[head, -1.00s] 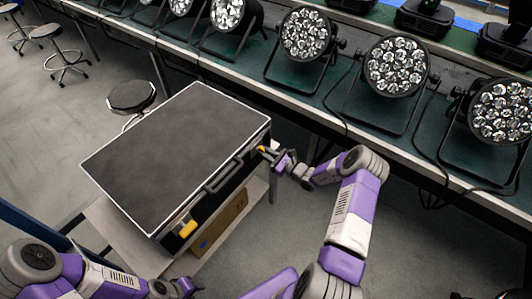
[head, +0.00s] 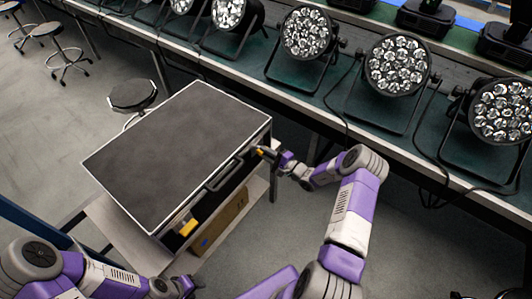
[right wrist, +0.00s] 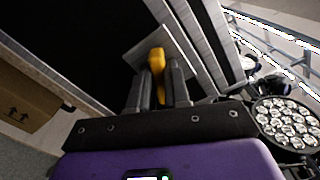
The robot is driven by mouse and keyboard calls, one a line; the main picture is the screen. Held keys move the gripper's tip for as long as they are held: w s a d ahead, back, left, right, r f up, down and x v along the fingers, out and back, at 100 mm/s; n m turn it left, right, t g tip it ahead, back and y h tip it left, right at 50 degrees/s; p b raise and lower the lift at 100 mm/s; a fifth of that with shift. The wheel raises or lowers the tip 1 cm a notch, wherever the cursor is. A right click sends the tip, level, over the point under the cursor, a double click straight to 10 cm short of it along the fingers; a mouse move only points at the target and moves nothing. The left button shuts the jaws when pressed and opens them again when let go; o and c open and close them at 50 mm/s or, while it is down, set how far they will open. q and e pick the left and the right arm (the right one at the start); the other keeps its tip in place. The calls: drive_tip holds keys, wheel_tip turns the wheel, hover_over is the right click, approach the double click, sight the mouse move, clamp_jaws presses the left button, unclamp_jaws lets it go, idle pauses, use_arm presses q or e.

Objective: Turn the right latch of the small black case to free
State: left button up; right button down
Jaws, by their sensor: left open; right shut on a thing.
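The small black case (head: 175,150) has a flat dark lid with silver edges and a handle (head: 224,174) on its front side. It lies on a light cart. Its right latch is yellow (right wrist: 158,72) and shows between the fingers of my right gripper (right wrist: 158,88) in the right wrist view. That gripper is shut on the latch; in the head view it (head: 264,152) covers most of it. The left latch (head: 188,228), also yellow, is at the case's near front corner. My left gripper (head: 190,287) is low in the head view, apart from the case; its fingers are hardly visible.
A long dark table (head: 345,105) with several par cans (head: 396,66) runs behind. A stool (head: 132,96) stands beyond the case.

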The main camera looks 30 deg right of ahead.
drive_tip(key=n, duration=0.5)
drive_tip(key=shift+w+a, duration=0.1)
idle(0.7)
drive_tip(key=c, duration=1.1)
unclamp_jaws()
drive_tip(key=shift+f, duration=0.1)
drive_tip(key=p+v, duration=0.1)
drive_tip(key=v, duration=0.6)
drive_tip(key=shift+s, duration=0.25)
